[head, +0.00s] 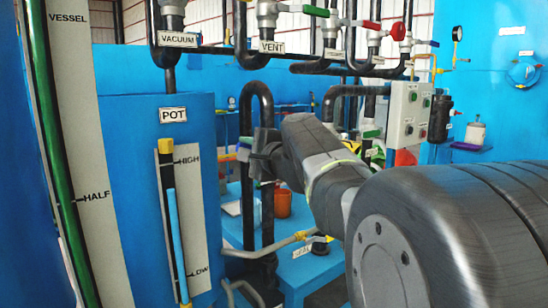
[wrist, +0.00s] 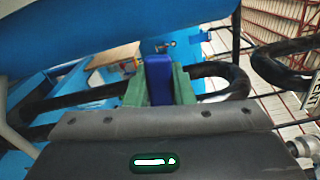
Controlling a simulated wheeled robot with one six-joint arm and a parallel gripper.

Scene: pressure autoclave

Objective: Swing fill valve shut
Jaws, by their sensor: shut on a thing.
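My gripper (head: 250,147) is in the middle of the head view, beside a black vertical pipe to the right of the blue POT tank. In the wrist view its green fingertips (wrist: 158,92) are closed on either side of a blue valve handle (wrist: 158,75). The handle stands between the fingers and points away from the palm. In the head view only a small part of the blue handle (head: 243,154) shows. The valve body is mostly hidden behind my gripper, and I cannot read a label naming it as the fill valve.
The POT tank (head: 118,150) with its level gauge (head: 174,220) stands close on the left. Black pipes with VACUUM and VENT labels (head: 272,47) run overhead. A grey control box (head: 408,115) is to the right. An orange cup (head: 283,203) sits low behind the pipe.

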